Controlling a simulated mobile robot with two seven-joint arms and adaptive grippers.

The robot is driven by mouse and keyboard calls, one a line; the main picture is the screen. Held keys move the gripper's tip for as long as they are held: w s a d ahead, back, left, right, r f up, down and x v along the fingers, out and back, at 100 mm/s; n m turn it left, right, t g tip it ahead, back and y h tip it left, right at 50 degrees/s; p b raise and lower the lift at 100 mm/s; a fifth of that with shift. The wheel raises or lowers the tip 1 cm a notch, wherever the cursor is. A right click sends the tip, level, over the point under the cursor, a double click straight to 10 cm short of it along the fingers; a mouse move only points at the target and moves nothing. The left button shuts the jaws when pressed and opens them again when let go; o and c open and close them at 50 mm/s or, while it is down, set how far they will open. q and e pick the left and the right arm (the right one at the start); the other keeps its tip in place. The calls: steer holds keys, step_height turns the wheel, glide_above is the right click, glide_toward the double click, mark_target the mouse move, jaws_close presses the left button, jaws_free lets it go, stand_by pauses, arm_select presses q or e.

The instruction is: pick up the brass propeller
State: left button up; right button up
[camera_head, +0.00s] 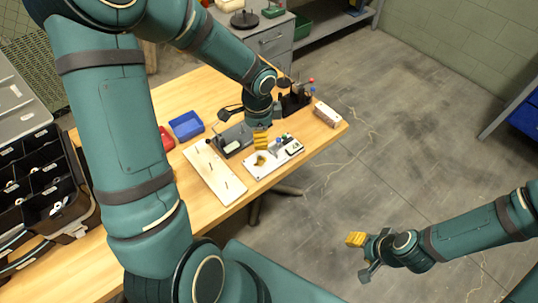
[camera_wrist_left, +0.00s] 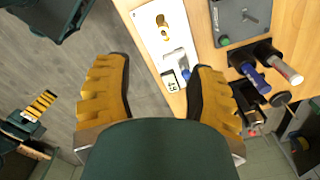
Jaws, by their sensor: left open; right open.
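The brass propeller (camera_head: 260,160) is a small golden piece on a white board (camera_head: 286,162) near the table's right edge. In the left wrist view the propeller (camera_wrist_left: 163,24) lies near the top, on the white board (camera_wrist_left: 151,25). My left gripper (camera_head: 261,139) is just above and behind the propeller in the head view, its yellow fingers partly overlapped by the arm. In the left wrist view its fingers (camera_wrist_left: 162,70) are wide apart with nothing between them. My right gripper (camera_head: 357,240) is open and empty over the floor, away from the table.
A pale board with pegs (camera_head: 213,174), a blue bin (camera_head: 186,126) and a red bin (camera_head: 166,138) stand left of the white board. A grey fixture (camera_head: 234,137), a dark tool stand (camera_head: 295,101) and a wooden block (camera_head: 326,115) are nearby. The floor at right is clear.

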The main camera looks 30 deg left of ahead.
arm_select(q)
steer(key=b, duration=0.2)
glide_above(260, 159)
steer(key=f, duration=0.7)
steer(key=shift+s+d+f, duration=0.1)
steer(key=shift+s+f, duration=0.1)
steer(key=shift+f, duration=0.1)
steer(key=shift+w+a+f+b, duration=0.15)
steer(key=shift+f+b, duration=0.3)
steer(key=shift+f, duration=0.85)
steer(key=shift+w+a+f+b, duration=0.15)
steer(key=shift+f+b, duration=0.25)
steer(key=shift+f, duration=0.9)
steer(key=shift+d, duration=0.1)
steer(key=shift+c, duration=0.2)
jaws_close()
